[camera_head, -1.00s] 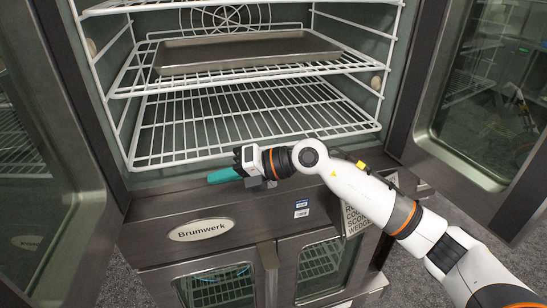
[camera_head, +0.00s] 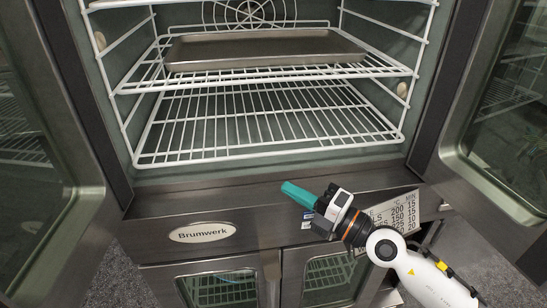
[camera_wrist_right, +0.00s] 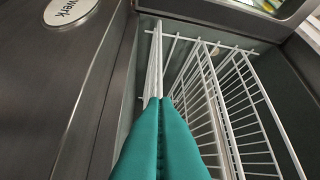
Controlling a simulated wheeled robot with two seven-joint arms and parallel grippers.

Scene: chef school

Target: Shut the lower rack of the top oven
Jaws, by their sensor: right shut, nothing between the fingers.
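The top oven stands open, with white wire racks inside. The lower rack (camera_head: 262,152) lies flat near the oven floor, its front bar close to the front opening; it also shows in the right wrist view (camera_wrist_right: 186,70). My right gripper (camera_head: 290,188) has teal fingers that are shut and empty. It is in front of the oven's lower sill, below the rack's front bar, and looks apart from it. In the right wrist view the teal fingertips (camera_wrist_right: 161,104) point toward the rack's front edge. My left gripper is not in view.
An upper rack (camera_head: 135,85) carries a metal baking tray (camera_head: 262,58). Open glass doors stand at the left (camera_head: 45,215) and right (camera_head: 500,150). Below are the nameplate sill (camera_head: 202,233), a printed chart (camera_head: 395,207) and the lower oven's doors (camera_head: 215,285).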

